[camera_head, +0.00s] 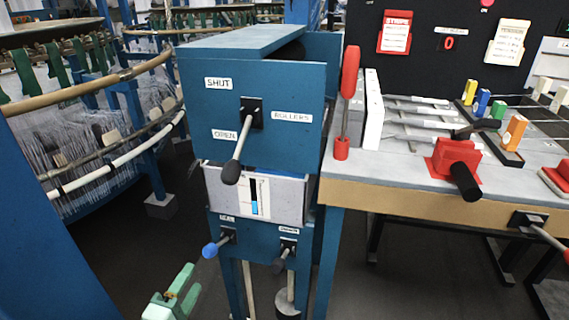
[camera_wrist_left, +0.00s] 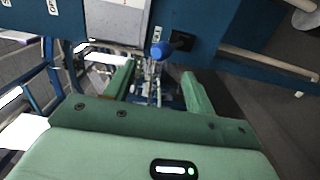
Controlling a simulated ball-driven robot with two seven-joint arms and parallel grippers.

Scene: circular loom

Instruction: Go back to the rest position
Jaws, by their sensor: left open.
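My left gripper (camera_head: 183,286) is at the bottom of the head view, left of the lower part of the blue roller cabinet (camera_head: 285,85). Its two green fingers are apart and nothing shows between them. In the left wrist view, my left gripper (camera_wrist_left: 157,82) points toward the cabinet front, with a blue lever knob (camera_wrist_left: 161,51) beyond the gap between the fingers. That blue knob (camera_head: 210,250) also shows in the head view, apart from the gripper. My right gripper is not in view.
The cabinet's big lever (camera_head: 231,171) hangs down-left near the OPEN label. A dark-knobbed lever (camera_head: 279,266) sits below right. The round loom (camera_head: 100,130) stands left. Dark floor (camera_head: 120,240) lies between loom and cabinet.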

